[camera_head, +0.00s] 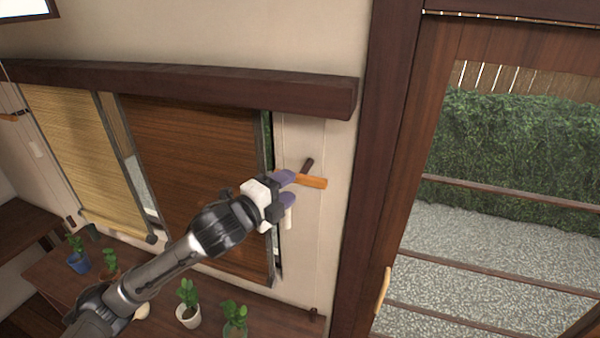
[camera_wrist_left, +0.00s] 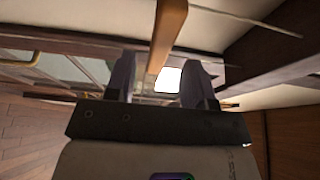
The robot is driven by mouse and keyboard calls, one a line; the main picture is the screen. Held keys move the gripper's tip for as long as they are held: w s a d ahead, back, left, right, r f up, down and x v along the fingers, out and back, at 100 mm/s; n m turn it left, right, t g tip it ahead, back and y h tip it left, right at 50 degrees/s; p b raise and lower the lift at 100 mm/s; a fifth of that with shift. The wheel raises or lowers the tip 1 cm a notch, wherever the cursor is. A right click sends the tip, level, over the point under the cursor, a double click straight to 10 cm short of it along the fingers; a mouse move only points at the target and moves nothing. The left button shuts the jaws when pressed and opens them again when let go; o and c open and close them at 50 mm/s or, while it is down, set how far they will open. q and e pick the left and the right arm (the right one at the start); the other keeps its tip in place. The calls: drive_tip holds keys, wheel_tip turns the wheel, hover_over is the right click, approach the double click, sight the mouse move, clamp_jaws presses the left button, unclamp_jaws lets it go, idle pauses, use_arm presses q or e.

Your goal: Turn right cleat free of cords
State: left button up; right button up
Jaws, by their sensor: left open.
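The right cleat (camera_head: 314,182) shows as an orange wooden bar with a dark bar (camera_head: 308,165) beside it, on the pale wall strip right of the slatted window. My left gripper (camera_head: 293,188) is open, with its purple fingers at the near end of the orange bar. In the left wrist view, the orange bar (camera_wrist_left: 168,38) runs down from the top edge toward the gap between the fingers (camera_wrist_left: 158,78). I cannot tell whether the fingers touch it. Thin cord lines run down the wall strip; any wraps on the cleat are hidden or too small to tell. My right gripper is out of view.
A white tassel (camera_head: 288,219) hangs just below the gripper. A dark beam (camera_head: 200,86) crosses above the window. Potted plants (camera_head: 188,303) stand on the wooden shelf (camera_head: 265,318) below. A wooden post (camera_head: 375,150) and glazed door are at the right. Another cleat (camera_head: 14,115) is at the far left.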

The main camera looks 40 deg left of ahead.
sight(297, 181)
use_arm(q)
drive_tip(key=shift+w+d+p, duration=0.1)
drive_tip(key=shift+w+p, duration=0.4)
drive_tip(key=shift+w, duration=1.85)
drive_tip(key=shift+c, duration=0.3)
clamp_jaws()
